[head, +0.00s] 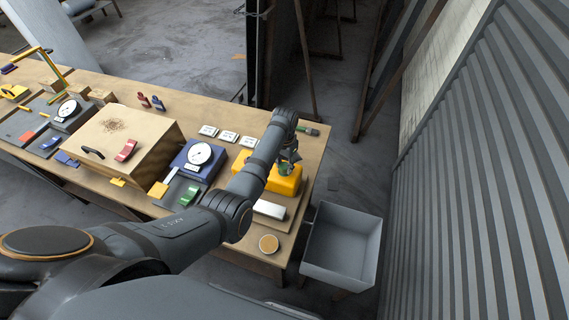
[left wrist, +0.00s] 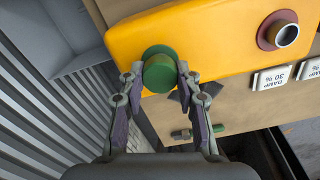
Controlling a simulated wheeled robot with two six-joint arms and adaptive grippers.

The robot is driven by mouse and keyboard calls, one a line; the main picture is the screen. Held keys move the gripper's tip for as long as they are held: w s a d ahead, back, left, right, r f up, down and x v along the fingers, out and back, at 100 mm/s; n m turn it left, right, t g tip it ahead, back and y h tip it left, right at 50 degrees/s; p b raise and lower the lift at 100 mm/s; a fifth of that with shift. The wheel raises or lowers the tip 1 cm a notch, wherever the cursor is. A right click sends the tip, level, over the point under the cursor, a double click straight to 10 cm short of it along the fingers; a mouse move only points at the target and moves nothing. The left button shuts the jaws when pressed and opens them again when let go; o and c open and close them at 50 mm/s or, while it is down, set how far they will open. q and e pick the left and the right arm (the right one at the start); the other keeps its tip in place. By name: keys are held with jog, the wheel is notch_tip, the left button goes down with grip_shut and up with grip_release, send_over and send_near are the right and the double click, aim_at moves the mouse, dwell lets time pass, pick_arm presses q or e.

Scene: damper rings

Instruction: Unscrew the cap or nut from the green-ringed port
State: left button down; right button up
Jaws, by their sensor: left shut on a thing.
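The yellow block (head: 288,184) sits at the right end of the workbench; it fills the top of the left wrist view (left wrist: 210,45). A green cap (left wrist: 160,75) stands out from the block's face, with a green ring (left wrist: 155,51) around its base. My left gripper (left wrist: 160,79) has a fingertip on each side of the cap and is shut on it. In the head view my left gripper (head: 288,166) is over the block and partly hides the cap. A second port with a reddish ring (left wrist: 278,31) is open, with a metal rim. My right gripper is not in view.
White label cards (head: 228,136) lie behind the block. A blue gauge box (head: 197,157) and a wooden box (head: 120,135) stand to the left. A white block (head: 270,209) and round tan disc (head: 268,244) lie in front. A grey bin (head: 342,245) stands off the bench's right end.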

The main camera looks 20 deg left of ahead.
pick_arm(q)
jog(key=shift+r+p, duration=0.9)
jog(key=shift+r, duration=0.2)
jog(key=shift+r, duration=2.45)
